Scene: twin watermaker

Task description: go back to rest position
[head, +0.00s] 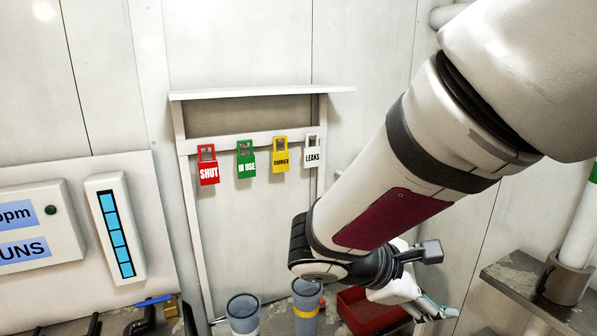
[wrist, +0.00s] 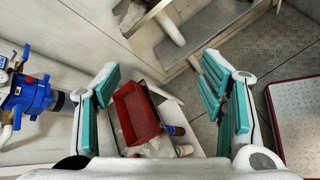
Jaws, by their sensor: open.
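My gripper (head: 436,308) is at the lower right of the head view, at the end of my arm, partly hidden by my wrist. In the wrist view my gripper (wrist: 166,92) shows its two teal-padded fingers wide apart, with nothing between the pads. Beyond and below the fingers is a red bin (wrist: 137,113), which looks empty. The same red bin (head: 362,312) shows in the head view, partly behind my wrist.
Tags hang on a rack (head: 262,94): red SHUT (head: 208,172), green IN USE (head: 246,166), a yellow one (head: 281,158) and white LEAKS (head: 312,156). Two grey cups (head: 243,314) stand below. A metal shelf (head: 515,280) is at right. A blue fitting (wrist: 33,94) is left in the wrist view.

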